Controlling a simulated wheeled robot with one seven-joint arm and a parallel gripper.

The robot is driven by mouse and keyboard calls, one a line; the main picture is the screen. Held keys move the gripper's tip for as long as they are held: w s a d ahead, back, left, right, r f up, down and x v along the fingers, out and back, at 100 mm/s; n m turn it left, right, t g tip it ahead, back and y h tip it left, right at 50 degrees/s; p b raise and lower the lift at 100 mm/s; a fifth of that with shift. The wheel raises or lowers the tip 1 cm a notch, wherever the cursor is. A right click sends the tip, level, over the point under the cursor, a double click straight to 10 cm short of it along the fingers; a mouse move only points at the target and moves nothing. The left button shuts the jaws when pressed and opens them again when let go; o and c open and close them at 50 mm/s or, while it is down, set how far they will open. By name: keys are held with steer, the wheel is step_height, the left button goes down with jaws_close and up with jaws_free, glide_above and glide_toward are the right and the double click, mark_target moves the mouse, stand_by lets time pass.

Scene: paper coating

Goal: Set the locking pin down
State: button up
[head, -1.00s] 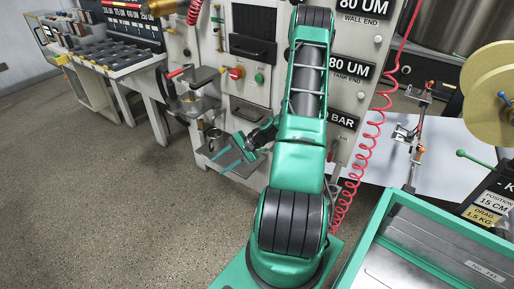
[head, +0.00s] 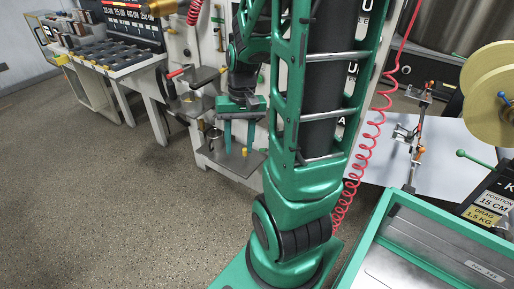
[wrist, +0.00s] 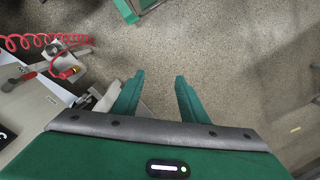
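My gripper (head: 238,146) is open, its two green fingers pointing down above a small grey shelf (head: 222,161) on the machine's front. In the wrist view my gripper (wrist: 159,77) shows a clear gap between the fingers with nothing held. No locking pin can be made out clearly in the wrist view.
A red coiled hose (head: 367,150) hangs right of my arm. A green-rimmed tray (head: 392,200) stands at the right front. A bench with dark slots (head: 110,60) is at the left. The speckled floor (head: 100,200) at left is clear.

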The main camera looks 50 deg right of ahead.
steer(key=s+a+r+n+h, duration=0.1)
steer(key=s+a+r, duration=0.3)
steer(key=s, duration=0.7)
step_height(320, 180, up, 3)
steer(key=shift+f, duration=0.1)
